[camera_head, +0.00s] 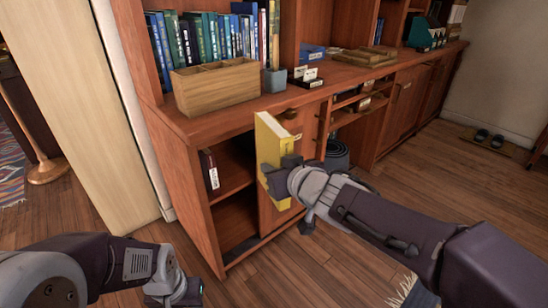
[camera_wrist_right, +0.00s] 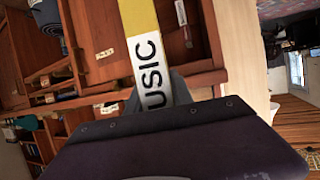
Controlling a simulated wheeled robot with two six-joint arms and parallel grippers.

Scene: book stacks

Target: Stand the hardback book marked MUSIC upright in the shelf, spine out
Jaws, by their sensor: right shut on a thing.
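The yellow hardback book (camera_head: 271,140) is held upright in front of the cabinet. In the right wrist view its white spine label (camera_wrist_right: 149,68) shows the letters "USIC"; the rest is hidden by my own parts. My right gripper (camera_head: 281,172) is shut on the book, with the spine side toward my wrist. The open lower shelf (camera_head: 236,172) is just left of the book, and a dark book (camera_head: 209,169) with a pale label stands inside at its left. My left gripper (camera_head: 187,292) is low at the bottom edge, away from the book; its jaws are unclear.
A wooden divided box (camera_head: 215,88) and a grey cup (camera_head: 275,81) stand on the counter above the shelf. A cabinet door (camera_head: 277,212) is behind and below the book. A dark bin (camera_head: 337,154) stands farther right.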

